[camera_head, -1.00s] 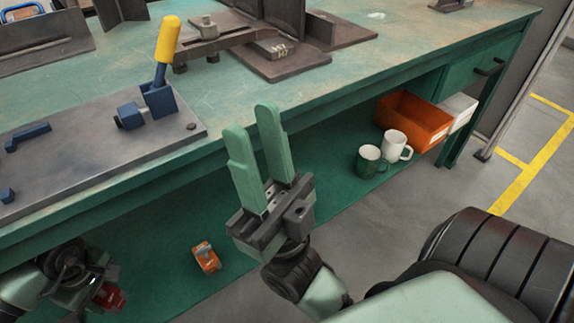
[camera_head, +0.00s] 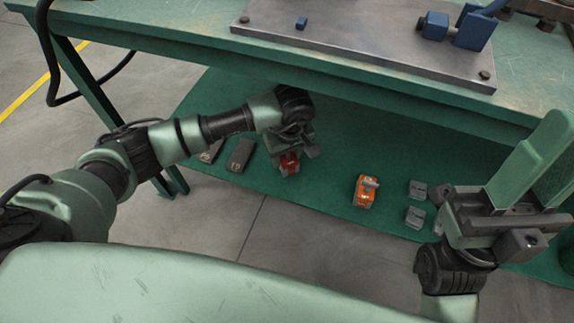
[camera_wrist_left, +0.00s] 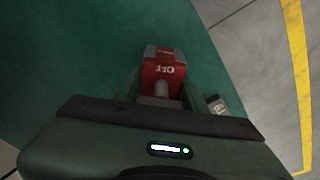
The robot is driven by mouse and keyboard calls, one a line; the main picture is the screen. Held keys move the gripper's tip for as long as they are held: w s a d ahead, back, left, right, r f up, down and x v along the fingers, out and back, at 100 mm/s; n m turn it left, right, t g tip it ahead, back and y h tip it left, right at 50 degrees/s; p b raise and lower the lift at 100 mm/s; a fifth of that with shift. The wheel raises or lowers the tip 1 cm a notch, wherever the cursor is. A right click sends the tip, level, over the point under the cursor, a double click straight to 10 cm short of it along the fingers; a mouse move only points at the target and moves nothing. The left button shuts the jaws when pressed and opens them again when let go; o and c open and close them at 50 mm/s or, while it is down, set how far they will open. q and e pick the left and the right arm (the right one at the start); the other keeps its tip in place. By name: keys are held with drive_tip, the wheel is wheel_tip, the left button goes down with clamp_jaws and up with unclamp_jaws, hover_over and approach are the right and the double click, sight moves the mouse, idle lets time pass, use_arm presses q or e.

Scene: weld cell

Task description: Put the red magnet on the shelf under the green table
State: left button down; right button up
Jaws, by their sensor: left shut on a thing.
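The red magnet (camera_head: 289,163) is between the fingers of my left gripper (camera_head: 292,152), under the green table (camera_head: 370,82). In the left wrist view the red magnet (camera_wrist_left: 164,72) shows its "OFF" label, with the shut fingers at its sides. It is over the green shelf (camera_head: 325,150); I cannot tell whether it touches the shelf. My right gripper (camera_head: 549,160) is open and empty, its fingers pointing up in front of the table at the right, partly cut off by the picture edge.
Two dark blocks (camera_head: 240,155) lie on the shelf left of the red magnet. An orange magnet (camera_head: 366,191) and small grey blocks (camera_head: 415,216) lie to its right. Shelf between the red and orange magnets is bare. A table leg (camera_head: 85,95) stands at the left.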

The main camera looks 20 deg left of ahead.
sight(286, 164)
use_arm(q)
drive_tip(key=shift+f+b, duration=0.65)
drive_tip(key=shift+f, duration=0.95)
drive_tip(key=shift+f, duration=0.15)
drive_tip(key=c, duration=0.8)
unclamp_jaws()
drive_tip(key=r+p, duration=0.1)
drive_tip(key=r, duration=0.1)
drive_tip(key=r+p, duration=0.1)
drive_tip(key=r, duration=0.2)
drive_tip(key=s+r+p, duration=0.1)
drive_tip(key=r, duration=0.1)
drive_tip(key=shift+d+r, duration=0.3)
drive_tip(key=shift+d, duration=0.1)
